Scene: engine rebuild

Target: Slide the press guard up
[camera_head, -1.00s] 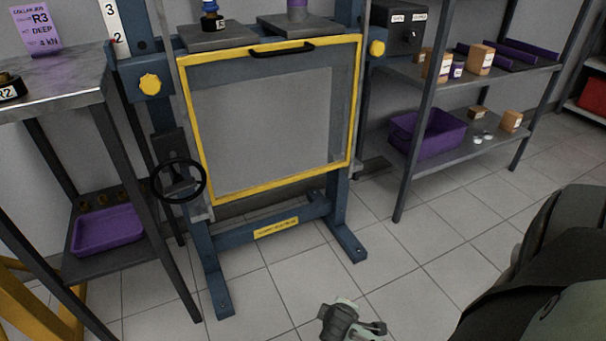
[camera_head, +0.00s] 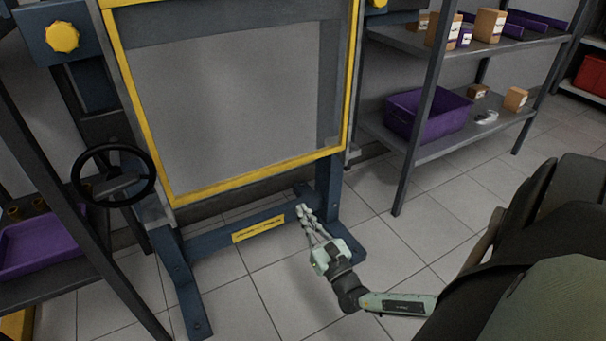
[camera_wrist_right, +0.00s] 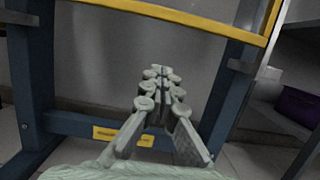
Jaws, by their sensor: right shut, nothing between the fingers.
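The press guard (camera_head: 240,95) is a see-through grey panel in a yellow frame on the blue press. It hangs low, and its bottom yellow bar (camera_head: 258,178) is above the press's foot beam. The guard's top edge and handle are outside the head view. My right gripper (camera_head: 304,212) is shut and empty. It appears just below the guard's lower right corner, in front of the press's right leg, and I see no contact. In the right wrist view its fingers (camera_wrist_right: 160,75) point toward the press below the yellow bar (camera_wrist_right: 190,18). My left gripper is out of view.
A black handwheel (camera_head: 112,176) sticks out at the press's left. A shelf rack with a purple bin (camera_head: 428,115) and small boxes stands at the right. A purple tray (camera_head: 40,247) lies on a low shelf at the left. The tiled floor in front is open.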

